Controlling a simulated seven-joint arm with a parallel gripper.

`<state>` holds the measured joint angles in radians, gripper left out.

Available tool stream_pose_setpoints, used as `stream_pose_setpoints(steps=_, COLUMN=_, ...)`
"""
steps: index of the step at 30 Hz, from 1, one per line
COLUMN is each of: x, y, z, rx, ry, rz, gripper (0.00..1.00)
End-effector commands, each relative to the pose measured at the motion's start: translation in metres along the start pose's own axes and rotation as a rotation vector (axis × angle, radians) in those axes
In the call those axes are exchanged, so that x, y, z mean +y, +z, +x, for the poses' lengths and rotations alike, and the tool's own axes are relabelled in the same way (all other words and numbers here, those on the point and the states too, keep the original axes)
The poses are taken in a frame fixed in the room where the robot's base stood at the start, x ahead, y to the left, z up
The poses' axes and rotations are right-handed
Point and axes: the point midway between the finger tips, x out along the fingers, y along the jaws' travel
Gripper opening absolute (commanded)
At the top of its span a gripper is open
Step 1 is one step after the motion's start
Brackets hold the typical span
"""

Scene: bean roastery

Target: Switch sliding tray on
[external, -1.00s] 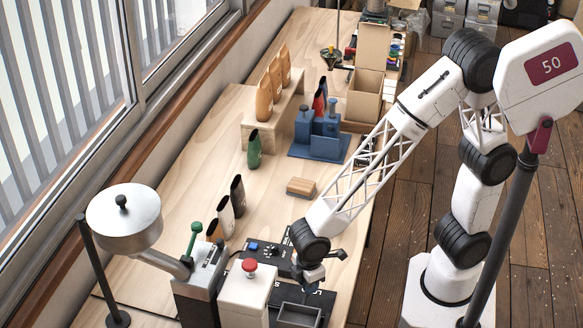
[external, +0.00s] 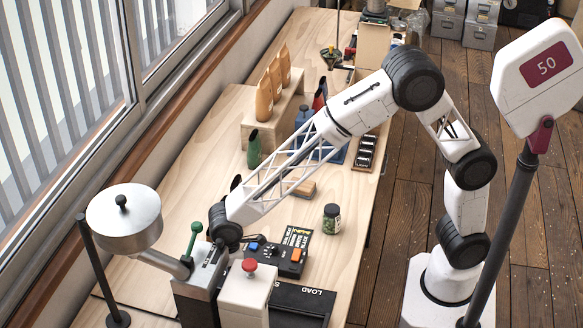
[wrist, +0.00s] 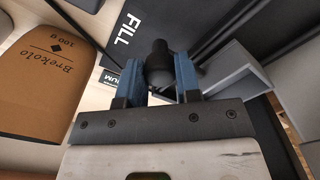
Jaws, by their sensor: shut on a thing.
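The sliding tray (wrist: 232,72) is a grey open box at the right of the wrist view, beside a black plate (wrist: 120,25) marked FILL. My gripper (wrist: 158,76) has its blue fingers shut on a dark round knob (wrist: 159,66), which seems to be the tray's handle. In the external view my wrist is low behind the grinder and the white post, so my fingertips and the tray are hidden there.
A brown Brekolo bag (wrist: 50,80) stands close to the left of my gripper. A control box (external: 283,255) and a green jar (external: 331,218) are to the right of my wrist. The grinder (external: 199,275) and the red-button post (external: 246,290) stand close in front.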

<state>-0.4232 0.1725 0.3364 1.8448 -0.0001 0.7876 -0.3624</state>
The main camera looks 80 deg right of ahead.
Motion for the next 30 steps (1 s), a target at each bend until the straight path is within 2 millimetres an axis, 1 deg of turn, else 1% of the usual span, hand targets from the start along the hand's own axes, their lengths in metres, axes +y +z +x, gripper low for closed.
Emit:
stream_pose_setpoints(steps=1, x=0.006, y=-0.006, z=0.000, rx=0.000, ry=0.000, rz=0.001, gripper=0.00)
stream_pose_setpoints(steps=3, x=0.012, y=-0.012, z=0.000, rx=-0.001, ry=0.000, rz=0.001, gripper=0.00)
stream_pose_setpoints(steps=6, x=0.017, y=-0.017, z=0.000, rx=0.000, ry=0.000, rz=0.001, gripper=0.00)
stream_pose_setpoints(steps=18, x=0.022, y=-0.021, z=-0.001, rx=0.004, ry=0.003, rz=0.001, gripper=0.00)
stream_pose_setpoints(steps=19, x=0.022, y=-0.021, z=-0.002, rx=0.005, ry=0.003, rz=0.001, gripper=0.34)
stream_pose_setpoints(steps=21, x=0.022, y=-0.021, z=-0.001, rx=0.004, ry=0.003, rz=0.002, gripper=0.45)
stream_pose_setpoints(steps=23, x=0.021, y=-0.021, z=-0.001, rx=0.003, ry=0.002, rz=0.001, gripper=0.54)
stream_pose_setpoints(steps=24, x=0.021, y=-0.020, z=-0.001, rx=0.003, ry=0.002, rz=0.001, gripper=0.57)
stream_pose_setpoints(steps=30, x=0.020, y=-0.020, z=-0.001, rx=0.001, ry=0.001, rz=0.001, gripper=0.57)
